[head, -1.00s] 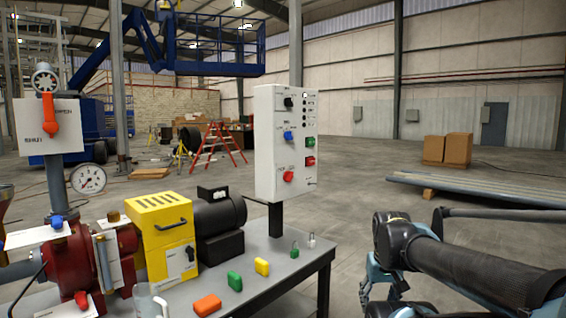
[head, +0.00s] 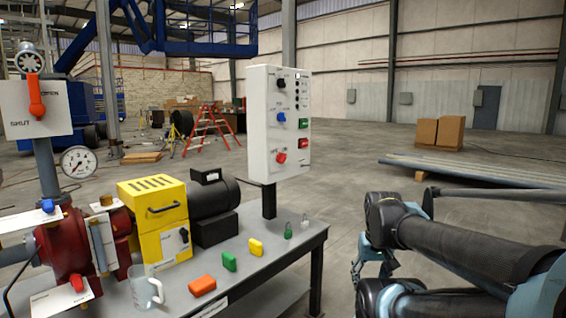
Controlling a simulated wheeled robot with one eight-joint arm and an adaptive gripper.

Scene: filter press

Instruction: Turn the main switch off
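A white control panel (head: 260,110) stands on a post at the back of the grey bench. It carries a black rotary knob (head: 282,83) at the top, a blue knob (head: 281,117), a red knob (head: 281,157), and green (head: 303,123) and red (head: 303,143) buttons. The yellow box (head: 160,205) also has a black rotary knob (head: 183,235) on its front. The labels are too small to show which knob is the main switch. My gripper (head: 356,276) is at the lower right, right of the bench and apart from the panel; its fingers are partly hidden behind my arm.
A red pump (head: 65,245) and gauge (head: 78,162) stand left.

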